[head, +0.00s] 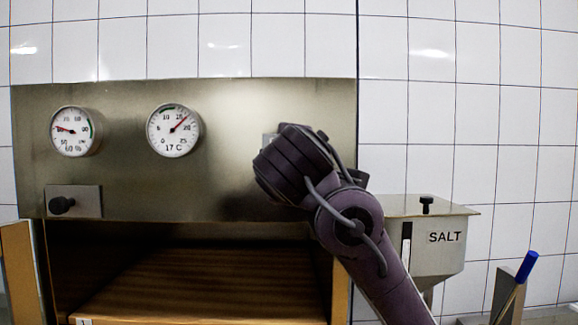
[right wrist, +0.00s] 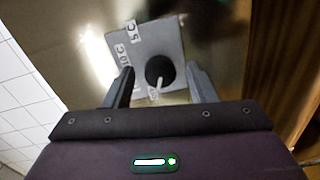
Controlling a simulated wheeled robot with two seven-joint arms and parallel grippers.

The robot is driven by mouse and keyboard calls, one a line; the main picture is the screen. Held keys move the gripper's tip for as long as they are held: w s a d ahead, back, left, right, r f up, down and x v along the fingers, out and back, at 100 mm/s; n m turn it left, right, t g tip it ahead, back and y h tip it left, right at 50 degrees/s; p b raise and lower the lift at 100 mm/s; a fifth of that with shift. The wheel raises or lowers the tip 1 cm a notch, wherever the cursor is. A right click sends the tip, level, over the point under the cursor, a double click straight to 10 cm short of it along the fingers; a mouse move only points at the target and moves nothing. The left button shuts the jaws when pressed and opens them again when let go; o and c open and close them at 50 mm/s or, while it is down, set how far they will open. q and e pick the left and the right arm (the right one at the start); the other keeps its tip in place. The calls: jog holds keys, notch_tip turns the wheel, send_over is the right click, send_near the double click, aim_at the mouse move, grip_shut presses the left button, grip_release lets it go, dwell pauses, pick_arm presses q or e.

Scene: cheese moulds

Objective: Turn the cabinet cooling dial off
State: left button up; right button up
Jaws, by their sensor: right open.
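The cooling dial (right wrist: 160,72) is a round black knob with a pale pointer, on a grey plate (right wrist: 147,43) with labels that seem to read 5 C and 10 C. My right gripper (right wrist: 161,82) is open, with one finger on each side of the knob; I cannot tell whether they touch it. The pointer points toward the gripper's palm in the right wrist view. In the head view my right arm covers the dial, and only a sliver of its plate shows. My left gripper is not in view.
The steel cabinet front (head: 230,150) carries a percent gauge (head: 73,131), a temperature gauge (head: 173,130) and a black knob (head: 62,205) at the left. Below is an open bay with a wooden shelf (head: 200,285). A SALT hopper (head: 428,235) stands right of my arm.

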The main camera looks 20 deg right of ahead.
jog(key=b+v, duration=0.3)
jog(key=v, duration=0.4)
jog(key=shift+s+f, duration=0.1)
